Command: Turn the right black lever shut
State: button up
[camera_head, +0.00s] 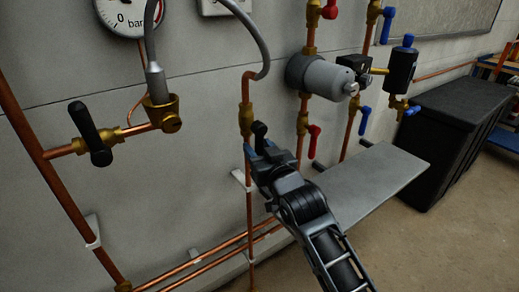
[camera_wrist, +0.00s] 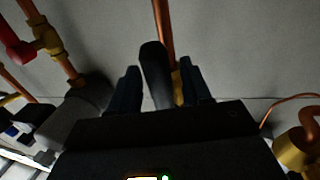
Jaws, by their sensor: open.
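The right black lever (camera_head: 260,130) is on the brass valve (camera_head: 246,116) of the vertical copper pipe at the middle of the head view. Its tip shows just above my gripper (camera_head: 259,150), which hides the rest. In the wrist view the lever (camera_wrist: 154,72) stands between the two dark fingers of my gripper (camera_wrist: 160,72). The fingers are apart, with the lever nearer the left one. I cannot tell whether either finger touches it. The brass valve body shows partly behind the right finger. The left black lever (camera_head: 91,134) sits on another brass valve at the far left.
A grey cylinder (camera_head: 322,75) and red levers (camera_head: 314,140) are close to the right. A grey shelf (camera_head: 375,180) lies below right, before a black box (camera_head: 450,130). Copper pipes run low along the wall.

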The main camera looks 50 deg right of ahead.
jog(key=shift+c, duration=0.3)
grip_shut()
